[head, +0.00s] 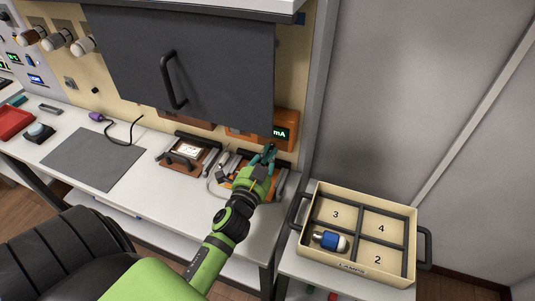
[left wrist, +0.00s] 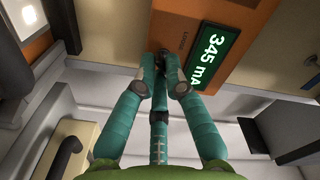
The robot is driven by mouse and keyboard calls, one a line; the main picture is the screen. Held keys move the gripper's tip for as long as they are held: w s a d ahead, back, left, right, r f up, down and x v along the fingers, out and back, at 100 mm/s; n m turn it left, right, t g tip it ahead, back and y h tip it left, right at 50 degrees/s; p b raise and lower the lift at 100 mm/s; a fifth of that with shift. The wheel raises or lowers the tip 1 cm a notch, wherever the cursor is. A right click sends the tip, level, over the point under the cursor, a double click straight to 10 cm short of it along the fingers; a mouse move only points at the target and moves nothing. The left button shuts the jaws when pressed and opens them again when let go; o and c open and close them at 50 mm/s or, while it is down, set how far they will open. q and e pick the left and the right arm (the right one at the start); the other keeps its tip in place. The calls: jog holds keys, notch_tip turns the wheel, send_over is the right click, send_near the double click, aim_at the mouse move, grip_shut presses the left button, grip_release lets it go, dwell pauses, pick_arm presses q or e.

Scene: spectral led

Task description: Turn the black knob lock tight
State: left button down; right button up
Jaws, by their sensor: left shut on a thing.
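My left gripper (head: 268,152) reaches up to the orange box (head: 290,120) at the back of the bench. The box's green display (left wrist: 205,55) sits right of the fingers and reads 345 mA, seen tilted. My right gripper is in neither view.
A dark grey panel with a black handle (head: 170,82) hangs above the bench. A device with a lit screen (head: 187,151) stands left of my gripper. A beige tray (head: 340,270) with numbered compartments holds a blue-and-white lamp (head: 329,240). A grey mat (head: 88,160) lies clear at left.

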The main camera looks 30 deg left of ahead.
pick_arm(q)
jog(key=c, duration=1.3)
grip_release()
jog(key=shift+s, duration=0.1)
jog(key=v, duration=0.7)
jog(key=shift+s, duration=0.15)
